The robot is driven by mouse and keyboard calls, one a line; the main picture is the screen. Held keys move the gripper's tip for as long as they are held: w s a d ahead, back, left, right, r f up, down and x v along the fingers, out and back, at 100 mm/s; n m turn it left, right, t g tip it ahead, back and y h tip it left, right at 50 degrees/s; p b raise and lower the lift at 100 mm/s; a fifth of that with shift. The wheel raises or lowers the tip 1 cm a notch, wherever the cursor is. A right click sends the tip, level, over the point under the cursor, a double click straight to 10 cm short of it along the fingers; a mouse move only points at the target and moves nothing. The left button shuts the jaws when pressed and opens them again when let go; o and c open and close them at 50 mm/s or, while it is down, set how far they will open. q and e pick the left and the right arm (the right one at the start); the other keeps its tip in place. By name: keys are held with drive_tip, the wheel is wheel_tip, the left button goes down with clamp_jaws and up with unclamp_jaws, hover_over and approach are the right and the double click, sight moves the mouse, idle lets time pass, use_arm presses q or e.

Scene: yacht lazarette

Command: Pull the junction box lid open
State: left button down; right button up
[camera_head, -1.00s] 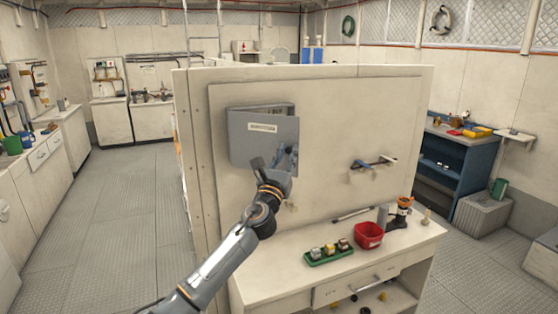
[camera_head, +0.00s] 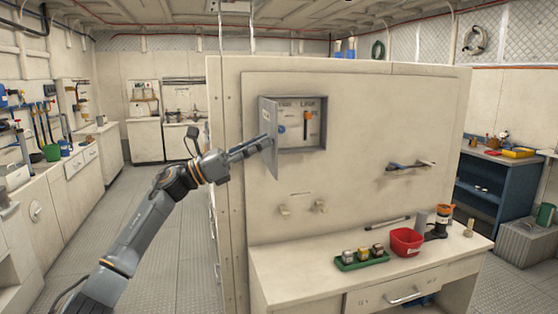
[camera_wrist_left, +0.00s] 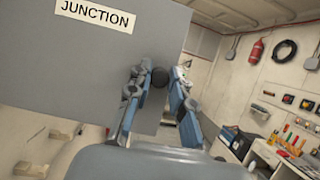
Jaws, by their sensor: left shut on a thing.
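The grey junction box (camera_head: 302,137) is mounted on the cream wall panel. Its lid (camera_head: 268,172) is swung wide on its left side, standing out from the panel. The box interior shows, with an orange-topped lever (camera_head: 307,118) inside. In the left wrist view the lid's face (camera_wrist_left: 70,65) carries a "JUNCTION" label (camera_wrist_left: 95,15). My left gripper (camera_head: 266,141) is at the lid's free edge. My right gripper is not in view.
A handle-like fixture (camera_head: 410,167) sticks out of the panel to the right. The aisle floor (camera_head: 140,225) on the left looks clear.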

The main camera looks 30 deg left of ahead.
use_arm(q)
drive_tip(key=shift+s+a+m+g+h, duration=0.3)
drive_tip(key=shift+a+m+g+h, duration=0.1)
drive_tip(key=shift+a+g+h, duration=0.2)
drive_tip(key=shift+s+a+m+g+h, duration=0.35)
drive_tip(key=shift+a+m+g+h, duration=0.1)
drive_tip(key=shift+a+g, duration=0.2)
drive_tip(key=shift+s+a+m+g+h, duration=0.3)
drive_tip(key=shift+a+m+g+h, duration=0.05)
drive_tip(key=shift+a+g+h, duration=0.25)
drive_tip(key=c, duration=1.2)
unclamp_jaws()
drive_tip(key=shift+a, duration=0.1)
drive_tip(key=v, duration=1.2)
